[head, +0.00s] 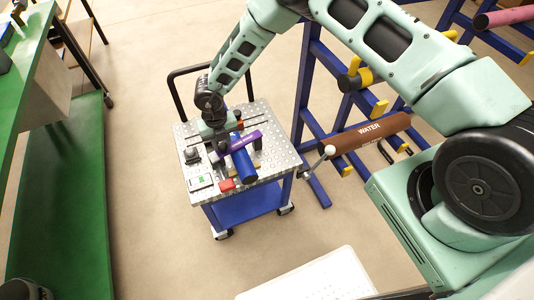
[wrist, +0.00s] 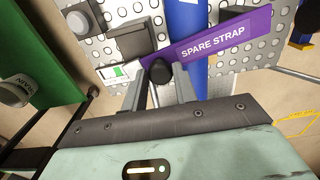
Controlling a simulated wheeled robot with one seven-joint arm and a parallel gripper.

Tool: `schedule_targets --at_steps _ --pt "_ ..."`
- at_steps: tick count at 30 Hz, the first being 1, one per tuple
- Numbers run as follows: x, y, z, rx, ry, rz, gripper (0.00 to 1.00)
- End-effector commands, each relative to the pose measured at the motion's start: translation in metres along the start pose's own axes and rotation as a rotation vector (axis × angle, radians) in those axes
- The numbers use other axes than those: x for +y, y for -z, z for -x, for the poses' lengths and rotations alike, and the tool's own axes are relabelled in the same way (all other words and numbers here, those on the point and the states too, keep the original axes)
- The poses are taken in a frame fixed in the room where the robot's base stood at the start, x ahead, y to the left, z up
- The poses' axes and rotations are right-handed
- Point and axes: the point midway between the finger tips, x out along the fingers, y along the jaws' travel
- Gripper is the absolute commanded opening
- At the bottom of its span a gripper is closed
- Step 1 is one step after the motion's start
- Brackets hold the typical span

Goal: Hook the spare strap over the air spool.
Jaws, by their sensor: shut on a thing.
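The spare strap, a purple band with white lettering, shows in the head view (head: 242,141) and in the wrist view (wrist: 212,46). My gripper (head: 221,143) is over the cart; in the wrist view its fingers (wrist: 161,80) are closed around a dark rounded knob at the strap's near end. A blue cylinder (head: 244,168) stretches across the cart top, and the strap crosses over it; it also shows in the wrist view (wrist: 184,17). It may be the air spool, but I read no label on it. I cannot tell whether strap and cylinder touch.
The cart's perforated metal top (head: 200,183) also carries a red block (head: 227,185) and small dark parts. A brown spool marked WATER (head: 370,133) is on the blue rack (head: 306,85) at right. A green bench (head: 60,190) stands left. The floor between bench and cart is clear.

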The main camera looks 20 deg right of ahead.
Motion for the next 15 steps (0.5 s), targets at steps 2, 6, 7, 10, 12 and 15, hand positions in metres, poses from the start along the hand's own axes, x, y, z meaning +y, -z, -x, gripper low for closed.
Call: schedule_targets --at_steps 2,6,7,10,12,15 --pt "0.001 0.000 0.000 -0.001 -0.003 0.002 0.20" --pt "0.002 -0.002 0.000 -0.001 -0.003 0.001 0.20" --pt "0.002 -0.003 0.000 -0.001 -0.003 0.001 0.20" --pt "0.002 -0.010 0.000 -0.001 -0.003 -0.001 0.21" --pt "0.003 -0.014 0.000 -0.001 -0.004 0.000 0.21" --pt "0.003 -0.021 -0.001 -0.002 -0.003 0.000 0.21"
